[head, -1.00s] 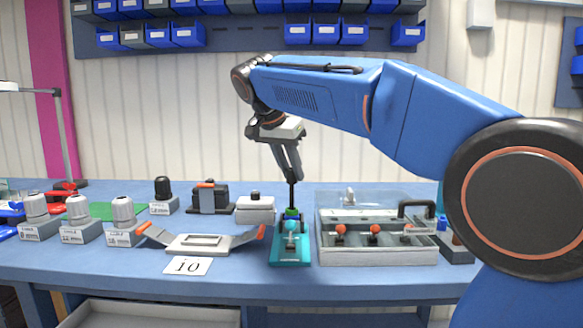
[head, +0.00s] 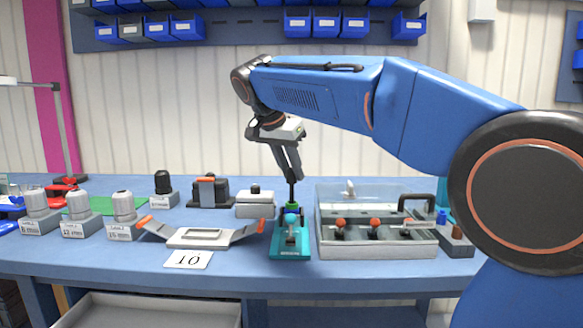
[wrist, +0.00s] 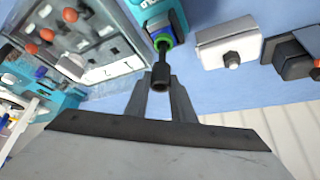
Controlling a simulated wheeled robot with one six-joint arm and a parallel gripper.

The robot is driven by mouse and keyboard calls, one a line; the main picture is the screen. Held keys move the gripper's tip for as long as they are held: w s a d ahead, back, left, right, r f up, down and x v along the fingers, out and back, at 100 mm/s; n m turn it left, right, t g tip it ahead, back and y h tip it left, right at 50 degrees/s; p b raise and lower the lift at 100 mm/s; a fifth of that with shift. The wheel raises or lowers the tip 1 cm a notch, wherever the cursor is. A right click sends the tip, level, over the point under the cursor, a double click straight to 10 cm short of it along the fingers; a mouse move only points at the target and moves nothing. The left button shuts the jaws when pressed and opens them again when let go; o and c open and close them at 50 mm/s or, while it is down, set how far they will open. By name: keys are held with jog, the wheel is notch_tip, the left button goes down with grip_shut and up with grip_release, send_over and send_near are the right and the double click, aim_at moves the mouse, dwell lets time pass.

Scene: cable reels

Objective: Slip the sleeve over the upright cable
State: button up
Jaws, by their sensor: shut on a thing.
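My gripper (head: 290,178) points down above a teal stand (head: 290,252) near the table's front. It is shut on a dark tube-like piece, which I take for the sleeve (wrist: 160,76). Below the fingertips a thin black upright piece, seemingly the cable (wrist: 163,48), runs down to a green ring (head: 292,206) on the stand. The green ring also shows in the wrist view (wrist: 165,39). The dark pieces look in line, but I cannot tell where the sleeve ends or whether it is around the cable.
A clear-lidded case (head: 376,253) with orange knobs stands close on the right. A grey tray with orange-tipped arms (head: 200,238) lies on the left. A grey box (head: 256,208) is behind left. Several cable glands stand farther left.

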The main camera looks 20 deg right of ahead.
jog(key=o, duration=1.1)
jog(key=shift+c, duration=0.2)
jog(key=v, duration=1.7)
jog(key=shift+s+r, duration=0.15)
jog(key=shift+r, duration=0.05)
